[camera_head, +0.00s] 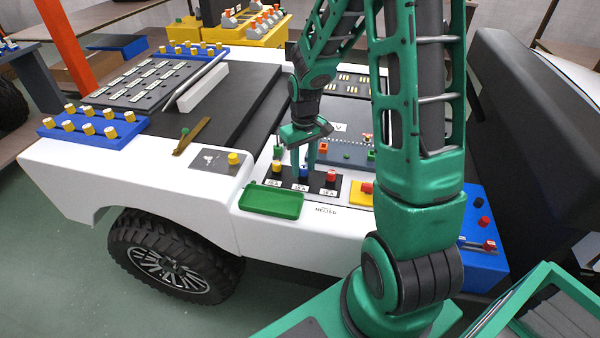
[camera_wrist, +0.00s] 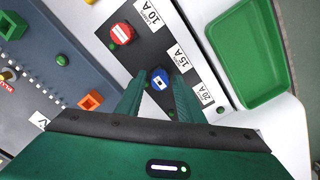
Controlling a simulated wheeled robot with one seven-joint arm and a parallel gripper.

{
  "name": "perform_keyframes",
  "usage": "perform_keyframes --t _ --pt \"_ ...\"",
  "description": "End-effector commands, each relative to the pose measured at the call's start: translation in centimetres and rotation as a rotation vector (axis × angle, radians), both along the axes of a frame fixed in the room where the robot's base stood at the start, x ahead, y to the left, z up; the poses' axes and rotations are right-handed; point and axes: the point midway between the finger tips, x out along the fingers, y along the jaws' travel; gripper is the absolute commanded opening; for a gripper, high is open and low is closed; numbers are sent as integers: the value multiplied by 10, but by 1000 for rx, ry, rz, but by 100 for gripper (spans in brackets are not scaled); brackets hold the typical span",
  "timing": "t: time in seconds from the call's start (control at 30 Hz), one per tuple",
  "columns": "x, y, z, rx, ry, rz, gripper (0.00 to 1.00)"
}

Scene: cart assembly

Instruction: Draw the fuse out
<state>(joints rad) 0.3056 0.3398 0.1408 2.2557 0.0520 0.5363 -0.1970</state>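A black fuse strip (camera_wrist: 138,50) carries a red fuse (camera_wrist: 121,34) by the 10 A label, a blue fuse (camera_wrist: 160,78) by the 15 A label and, in the head view, a yellow fuse (camera_head: 277,168) by the 20 A label. The red fuse (camera_head: 331,175) and blue fuse (camera_head: 304,172) also show there. My gripper (camera_wrist: 158,92) points down with its fingers apart, one on each side of the blue fuse. I cannot tell whether they touch it. The yellow fuse is hidden in the wrist view.
An empty green tray (camera_head: 271,213) lies just left of the strip, near a MELTED label; the wrist view shows it too (camera_wrist: 272,40). A yellow block with a red knob (camera_head: 366,188) stands right of the strip. A grey panel (camera_wrist: 50,62) with small coloured parts lies behind.

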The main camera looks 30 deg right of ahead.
Motion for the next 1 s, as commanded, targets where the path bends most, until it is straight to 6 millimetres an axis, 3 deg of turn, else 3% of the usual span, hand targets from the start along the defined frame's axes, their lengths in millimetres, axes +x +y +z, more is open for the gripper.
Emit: perform_keyframes --t 0.27,0.4,1.0 --pt "0 0 -1 0 0 0 34" --pt "0 0 -1 0 0 0 1" --pt "1 0 6 0 -1 0 0"
